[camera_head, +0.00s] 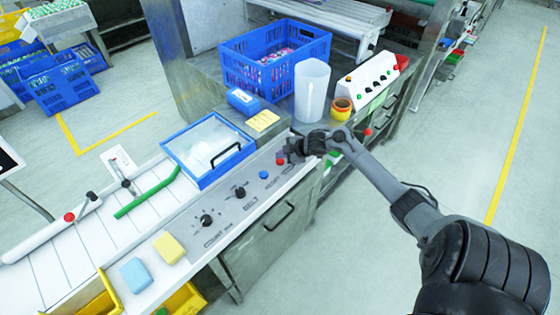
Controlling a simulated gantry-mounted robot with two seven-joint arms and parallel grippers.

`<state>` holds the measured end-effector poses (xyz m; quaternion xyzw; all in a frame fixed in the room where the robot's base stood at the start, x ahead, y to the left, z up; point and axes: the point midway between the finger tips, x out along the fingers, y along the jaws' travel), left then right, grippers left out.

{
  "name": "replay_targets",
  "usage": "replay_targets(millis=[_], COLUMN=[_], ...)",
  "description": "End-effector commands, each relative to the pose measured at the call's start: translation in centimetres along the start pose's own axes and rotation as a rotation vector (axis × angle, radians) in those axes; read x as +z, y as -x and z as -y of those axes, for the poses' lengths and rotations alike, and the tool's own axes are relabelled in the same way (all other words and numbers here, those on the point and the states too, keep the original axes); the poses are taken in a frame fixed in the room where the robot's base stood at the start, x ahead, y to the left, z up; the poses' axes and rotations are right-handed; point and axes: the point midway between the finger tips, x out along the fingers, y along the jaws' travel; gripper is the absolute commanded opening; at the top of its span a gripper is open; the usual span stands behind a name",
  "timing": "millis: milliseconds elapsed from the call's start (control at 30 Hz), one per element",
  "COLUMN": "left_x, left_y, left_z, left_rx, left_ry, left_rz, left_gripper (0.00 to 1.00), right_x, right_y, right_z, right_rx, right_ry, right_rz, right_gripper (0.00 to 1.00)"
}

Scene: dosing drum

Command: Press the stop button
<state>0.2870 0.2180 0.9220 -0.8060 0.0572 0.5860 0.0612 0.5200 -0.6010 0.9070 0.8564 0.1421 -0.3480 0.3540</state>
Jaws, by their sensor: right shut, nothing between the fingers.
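A control panel (222,215) runs along the front of the machine, with dark knobs, a blue button (263,174) and small red buttons (279,161) near its far right end. Which of these is the stop button I cannot read, as the lettering there is too small. My right gripper (287,154) reaches in from the right and is shut and empty. Its fingertips are right at the red buttons and partly cover that end of the panel. Whether they touch a button I cannot tell. My left gripper is not in view.
A blue-framed clear lid with a black handle (210,150) lies beside the panel. Behind stand a blue crate (275,62), a white cylinder (312,90), an orange cup (342,108) and a white control box (372,85). Sponges (169,248) lie at the front left.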

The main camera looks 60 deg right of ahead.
Motion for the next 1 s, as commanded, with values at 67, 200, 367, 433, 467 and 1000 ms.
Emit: replay_targets(millis=[67, 200, 367, 433, 467, 1000], left_x=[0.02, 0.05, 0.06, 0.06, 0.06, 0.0], left_y=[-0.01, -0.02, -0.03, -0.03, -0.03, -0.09], left_z=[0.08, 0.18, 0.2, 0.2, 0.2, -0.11], left_rx=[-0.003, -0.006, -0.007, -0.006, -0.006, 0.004], left_ry=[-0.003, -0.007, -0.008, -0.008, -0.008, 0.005], left_rz=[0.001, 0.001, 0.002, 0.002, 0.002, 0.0], left_gripper=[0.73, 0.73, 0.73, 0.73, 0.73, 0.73], right_x=[0.0, 0.0, 0.0, 0.0, 0.0, 0.44], right_y=[0.0, 0.0, 0.0, 0.0, 0.0, -0.59], right_z=[0.0, 0.0, 0.0, 0.0, 0.0, 0.45], right_rx=[0.0, 0.0, 0.0, 0.0, 0.0, 0.0], right_ry=[0.0, 0.0, 0.0, 0.0, 0.0, 0.0], right_rz=[0.0, 0.0, 0.0, 0.0, 0.0, 0.0], right_gripper=[0.0, 0.0, 0.0, 0.0, 0.0, 0.0])
